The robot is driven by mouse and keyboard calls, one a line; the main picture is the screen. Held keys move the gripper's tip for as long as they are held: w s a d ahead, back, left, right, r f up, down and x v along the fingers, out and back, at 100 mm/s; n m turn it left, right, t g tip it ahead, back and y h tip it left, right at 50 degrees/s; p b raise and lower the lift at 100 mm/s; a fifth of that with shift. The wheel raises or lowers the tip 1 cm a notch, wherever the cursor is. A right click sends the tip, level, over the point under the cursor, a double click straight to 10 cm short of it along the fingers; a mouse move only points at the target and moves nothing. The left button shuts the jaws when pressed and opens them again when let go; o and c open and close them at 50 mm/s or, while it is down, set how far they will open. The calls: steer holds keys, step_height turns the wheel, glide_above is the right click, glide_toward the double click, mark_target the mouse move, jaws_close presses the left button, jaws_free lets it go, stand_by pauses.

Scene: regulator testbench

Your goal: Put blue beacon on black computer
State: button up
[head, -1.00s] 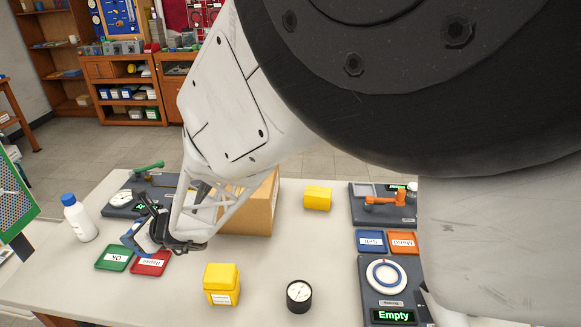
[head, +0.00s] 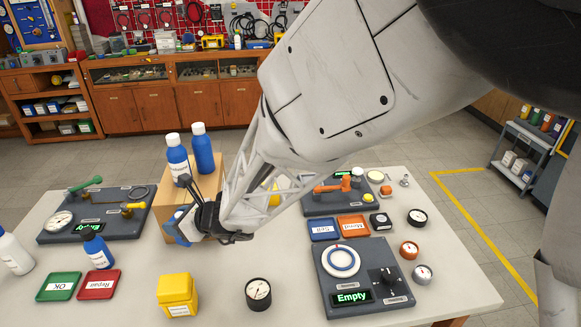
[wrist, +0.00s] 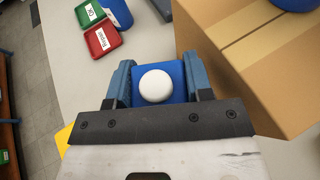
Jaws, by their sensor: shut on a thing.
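My gripper (wrist: 160,85) is shut on a blue, square-sided thing with a round white top (wrist: 156,86), which I take to be the blue beacon. In the head view my gripper (head: 186,226) hangs in front of the cardboard box, and the held thing is mostly hidden by the fingers. I cannot pick out a black computer for certain. A dark grey console (head: 335,290) with an "Empty" display stands at the front right of the table.
The cardboard box (head: 172,215) carries two blue bottles (head: 202,150). Green OK (head: 58,287) and red Repair (head: 98,286) trays lie to the left. A yellow container (head: 177,292) and a black gauge (head: 258,292) stand at the front. Another grey console (head: 60,235) is at the left.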

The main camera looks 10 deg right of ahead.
steer(key=d+m+t+h, duration=0.3)
steer(key=d+m+t, duration=0.1)
steer(key=d, duration=2.6)
steer(key=s+d+m+t+h, duration=0.1)
steer(key=s+d, duration=0.3)
steer(key=d, duration=0.6)
steer(key=s+d+m+t+h, duration=0.2)
steer(key=s+d+m+h, duration=0.1)
steer(key=d, duration=0.8)
steer(key=shift+s+d+m, duration=0.25)
steer(key=shift+s+m, duration=0.05)
steer(key=shift+s, duration=0.4)
glide_above(379, 216)
steer(key=shift+f, duration=0.7)
steer(key=shift+f, duration=1.75)
steer(key=shift+f, duration=0.1)
